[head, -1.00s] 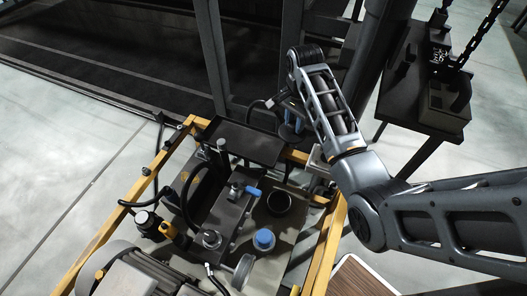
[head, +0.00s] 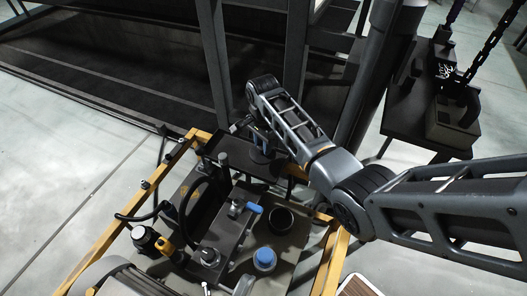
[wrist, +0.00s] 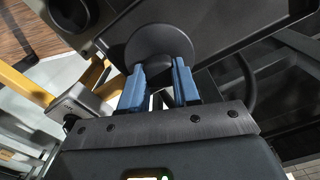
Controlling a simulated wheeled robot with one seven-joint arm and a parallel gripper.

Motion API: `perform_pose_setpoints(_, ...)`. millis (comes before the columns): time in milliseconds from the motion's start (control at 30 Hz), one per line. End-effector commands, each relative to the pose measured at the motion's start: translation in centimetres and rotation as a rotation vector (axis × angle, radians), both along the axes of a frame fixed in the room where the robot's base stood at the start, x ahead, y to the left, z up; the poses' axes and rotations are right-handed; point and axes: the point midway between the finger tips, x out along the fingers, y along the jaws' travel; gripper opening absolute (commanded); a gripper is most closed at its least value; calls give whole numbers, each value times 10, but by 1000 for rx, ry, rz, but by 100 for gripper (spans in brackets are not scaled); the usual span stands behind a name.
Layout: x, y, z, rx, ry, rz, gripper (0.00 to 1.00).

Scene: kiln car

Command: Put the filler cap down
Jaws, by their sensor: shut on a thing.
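My gripper (wrist: 159,85) is shut on the filler cap (wrist: 160,42), a dark round disc with a knob between the two blue fingers in the wrist view. In the head view my gripper (head: 262,143) is over the black tray (head: 232,152) at the back of the yellow-framed unit. The cap itself is hidden there behind my wrist. A dark flat surface lies beyond the cap in the wrist view; I cannot tell whether the cap touches it. A round dark opening (head: 280,220) shows on the unit in front of the tray.
A blue cap (head: 264,259) and a blue-handled valve (head: 254,208) stand near the opening. Black hoses and a yellow-black fitting (head: 146,238) are on the left. A dark upright post (head: 213,70) rises behind the tray. A bench with chains (head: 455,118) stands at the right.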

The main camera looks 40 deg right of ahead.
Motion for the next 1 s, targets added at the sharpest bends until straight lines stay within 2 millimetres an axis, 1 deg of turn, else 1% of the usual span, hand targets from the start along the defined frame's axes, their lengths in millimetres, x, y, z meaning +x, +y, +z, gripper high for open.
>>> perform_pose_setpoints(100, -2, 0, -19, 0, 5, 0, 2)
perform_pose_setpoints(233, -1, -1, -33, 1, 2, 0, 2)
perform_pose_setpoints(300, -1, -1, -36, 1, 2, 0, 2)
perform_pose_setpoints(533, -1, 0, -36, 0, 1, 0, 2)
perform_pose_setpoints(667, -1, 0, -40, 1, 1, 0, 2)
perform_pose_setpoints(700, -1, 0, -39, 0, 1, 0, 33)
perform_pose_setpoints(933, -1, 0, -39, 0, 1, 0, 55)
perform_pose_setpoints(1000, -1, 0, -39, 0, 1, 0, 57)
